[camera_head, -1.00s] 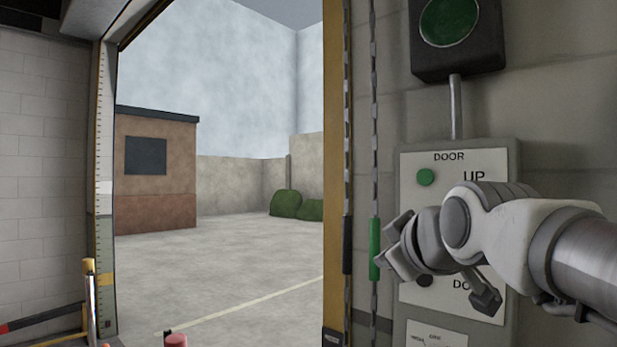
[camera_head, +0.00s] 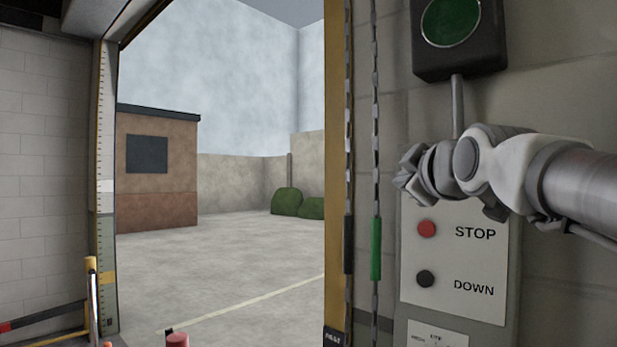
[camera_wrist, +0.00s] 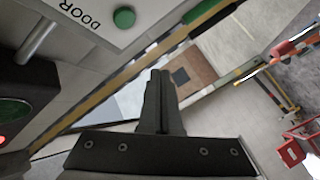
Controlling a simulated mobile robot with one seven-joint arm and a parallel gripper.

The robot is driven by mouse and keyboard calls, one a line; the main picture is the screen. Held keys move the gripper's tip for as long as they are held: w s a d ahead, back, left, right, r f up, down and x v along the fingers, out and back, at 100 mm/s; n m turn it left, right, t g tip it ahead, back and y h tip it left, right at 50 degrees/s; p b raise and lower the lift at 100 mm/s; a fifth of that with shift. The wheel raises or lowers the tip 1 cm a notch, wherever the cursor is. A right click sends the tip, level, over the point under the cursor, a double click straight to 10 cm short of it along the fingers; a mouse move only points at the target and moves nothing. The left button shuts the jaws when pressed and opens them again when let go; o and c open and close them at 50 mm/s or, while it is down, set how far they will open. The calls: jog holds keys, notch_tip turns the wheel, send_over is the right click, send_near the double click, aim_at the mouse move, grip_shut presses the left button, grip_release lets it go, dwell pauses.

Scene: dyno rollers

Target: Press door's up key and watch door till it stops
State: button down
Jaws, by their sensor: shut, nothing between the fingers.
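The door control panel (camera_head: 470,262) is a pale plate on the wall at the right of the doorway. Its red STOP button (camera_head: 427,229) and black DOWN button (camera_head: 425,279) show; my arm hides the upper part in the head view. The green up key (camera_wrist: 124,18) and the word DOOR show in the wrist view. My gripper (camera_wrist: 160,75) is shut and empty, with the key off to the side of its fingertips, apart from it. In the head view my wrist is in front of the panel's top. The doorway (camera_head: 225,240) stands open, with no door edge visible in it.
A black box with a green lamp (camera_head: 450,22) is above the panel, joined by a conduit. Chains with a green grip (camera_head: 376,248) hang left of the panel. Barrier posts (camera_head: 92,300) stand at lower left. The yard outside is open.

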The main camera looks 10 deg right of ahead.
jog(key=w+d+p, duration=0.2)
jog(key=w+d, duration=0.3)
jog(key=d, duration=0.1)
jog(key=shift+d, duration=0.15)
jog(key=shift+w+d, duration=0.1)
dwell(2.2)
jog(key=shift+w+d, duration=0.15)
jog(key=shift+d, duration=0.1)
jog(key=shift+w+d, duration=0.2)
jog(key=shift+d, duration=0.1)
dwell(0.8)
jog(key=shift+s+a+b, duration=0.5)
jog(key=shift+a, duration=0.1)
